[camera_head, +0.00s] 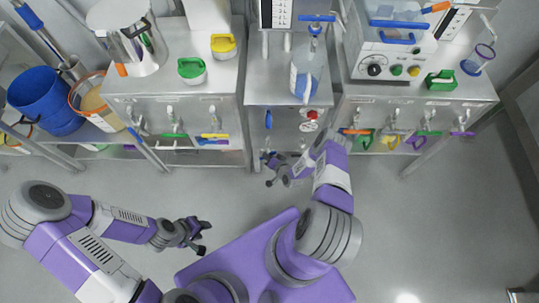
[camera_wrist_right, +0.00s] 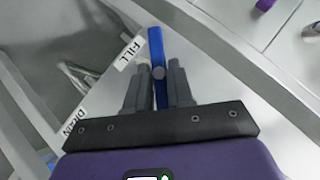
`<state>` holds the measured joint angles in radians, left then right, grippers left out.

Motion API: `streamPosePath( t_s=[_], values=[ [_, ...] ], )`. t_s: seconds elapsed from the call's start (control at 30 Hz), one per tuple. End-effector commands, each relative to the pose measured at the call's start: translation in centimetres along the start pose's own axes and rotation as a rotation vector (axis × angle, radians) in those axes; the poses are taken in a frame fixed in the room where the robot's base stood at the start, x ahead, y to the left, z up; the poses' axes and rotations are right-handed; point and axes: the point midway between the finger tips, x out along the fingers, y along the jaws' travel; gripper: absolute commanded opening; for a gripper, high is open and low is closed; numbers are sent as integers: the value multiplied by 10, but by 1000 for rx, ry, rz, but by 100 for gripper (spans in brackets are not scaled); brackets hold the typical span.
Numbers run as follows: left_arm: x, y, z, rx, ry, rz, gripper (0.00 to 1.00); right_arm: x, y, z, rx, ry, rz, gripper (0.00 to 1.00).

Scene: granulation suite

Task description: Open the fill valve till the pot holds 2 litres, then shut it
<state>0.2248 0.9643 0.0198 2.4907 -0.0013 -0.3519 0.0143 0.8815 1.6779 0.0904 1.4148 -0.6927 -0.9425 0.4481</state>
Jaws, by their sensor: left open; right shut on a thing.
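The fill valve's blue lever (camera_wrist_right: 155,46) shows in the right wrist view, close to a FILL label (camera_wrist_right: 131,50). My right gripper (camera_wrist_right: 159,82) is shut on this lever, with a finger on each side. In the head view my right gripper (camera_head: 271,170) is low at the front of the middle bench; the lever is mostly hidden there. My left gripper (camera_head: 199,236) is open and empty above the floor.
A DRAIN label (camera_wrist_right: 76,122) is near the right gripper. The middle bench (camera_head: 284,97) carries a blue handle (camera_head: 268,119) and a red knob (camera_head: 311,114) on its front. Coloured tools hang on the side benches. A blue bucket (camera_head: 45,98) is far left. The floor is clear.

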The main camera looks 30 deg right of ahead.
Motion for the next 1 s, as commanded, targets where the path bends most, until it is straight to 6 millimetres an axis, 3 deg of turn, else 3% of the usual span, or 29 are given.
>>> streamPosePath(
  t_s=[0.1, 0.4, 1.0],
  values=[
    [-13, 5, 1, 0, 0, 0, 43, -2, -6, 0, -82, -3, 76, 0],
    [-27, 10, 1, 0, 0, 0, 43, 0, -8, 1, -281, -2, 271, 0],
    [-27, 10, 1, 0, 0, 0, 43, 3, -8, 2, -512, 2, 506, 0]
  ],
)
